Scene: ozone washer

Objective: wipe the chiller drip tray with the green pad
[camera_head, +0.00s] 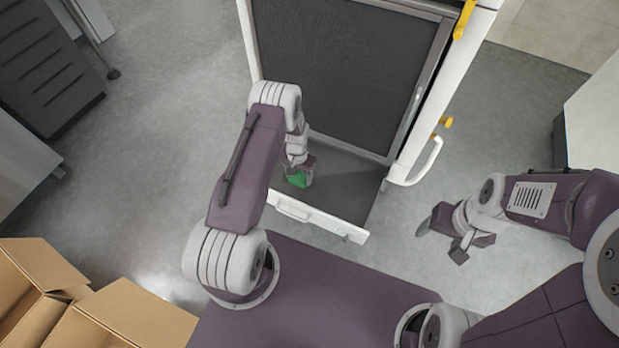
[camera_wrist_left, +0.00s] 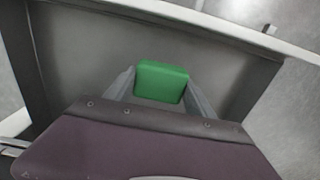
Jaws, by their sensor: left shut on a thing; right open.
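The green pad (camera_head: 298,180) is between the fingers of my left gripper (camera_head: 299,176), which is shut on it. In the left wrist view the pad (camera_wrist_left: 160,82) sits between the two grey fingertips, over the grey floor of the tray. The chiller drip tray (camera_head: 345,190) is pulled out at the foot of the chiller (camera_head: 345,65), with a white front and a handle. The pad is over the tray's left part; I cannot tell whether it touches the surface. My right gripper (camera_head: 447,235) is open and empty, to the right of the tray.
The chiller has yellow fittings (camera_head: 446,122) and a white handle (camera_head: 420,165) on its right side. Open cardboard boxes (camera_head: 125,320) stand at the lower left. A dark slatted unit (camera_head: 45,65) is at the upper left. Grey floor (camera_head: 150,160) is clear on the left.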

